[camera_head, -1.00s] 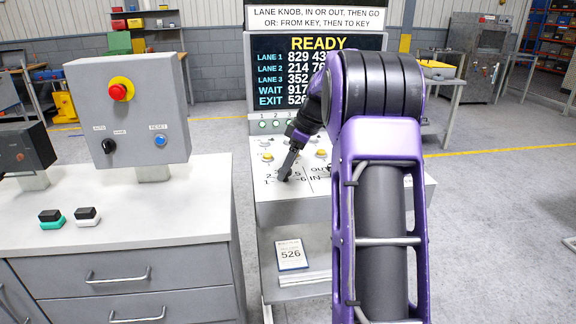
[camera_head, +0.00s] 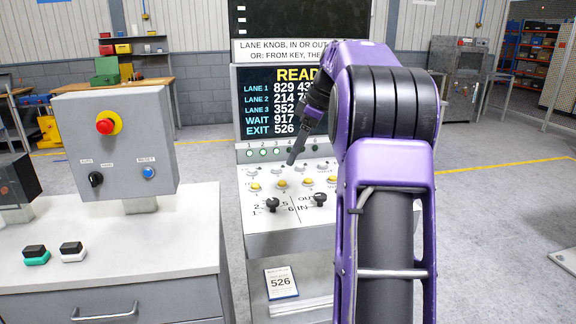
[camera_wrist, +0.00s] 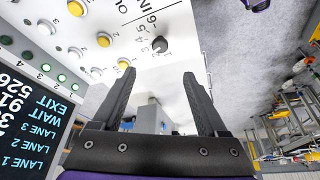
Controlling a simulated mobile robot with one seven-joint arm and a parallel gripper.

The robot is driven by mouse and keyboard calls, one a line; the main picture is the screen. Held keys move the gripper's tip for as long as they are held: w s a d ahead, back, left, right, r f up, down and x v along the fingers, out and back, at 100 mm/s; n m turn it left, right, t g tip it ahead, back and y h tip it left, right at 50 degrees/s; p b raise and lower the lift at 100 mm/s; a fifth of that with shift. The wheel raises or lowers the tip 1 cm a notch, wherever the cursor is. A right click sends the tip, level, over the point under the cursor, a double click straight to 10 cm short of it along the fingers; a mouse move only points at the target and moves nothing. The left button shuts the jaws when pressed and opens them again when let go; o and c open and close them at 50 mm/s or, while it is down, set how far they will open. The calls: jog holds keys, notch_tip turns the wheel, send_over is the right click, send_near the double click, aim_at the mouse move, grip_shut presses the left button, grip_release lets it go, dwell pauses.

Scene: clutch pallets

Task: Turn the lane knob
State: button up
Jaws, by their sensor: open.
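The lane knob (camera_head: 272,204) is a small black knob on the sloping white panel, with numbers from 1 to 6 printed around it. It also shows in the wrist view (camera_wrist: 160,44), ahead of my fingers. Which number it points to is too small to tell. My gripper (camera_head: 291,158) is above the panel, up and to the right of the knob and apart from it. In the wrist view the fingers (camera_wrist: 158,75) are spread apart with nothing between them.
A second black knob (camera_head: 319,200), marked OUT and IN, sits right of the lane knob. Yellow buttons (camera_head: 282,183) and green lamps line the panel. The screen (camera_head: 285,103) reads READY. A card (camera_head: 281,283) reads 526. A grey box with a red button (camera_head: 105,126) stands left.

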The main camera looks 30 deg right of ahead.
jog(key=shift+v, duration=1.15)
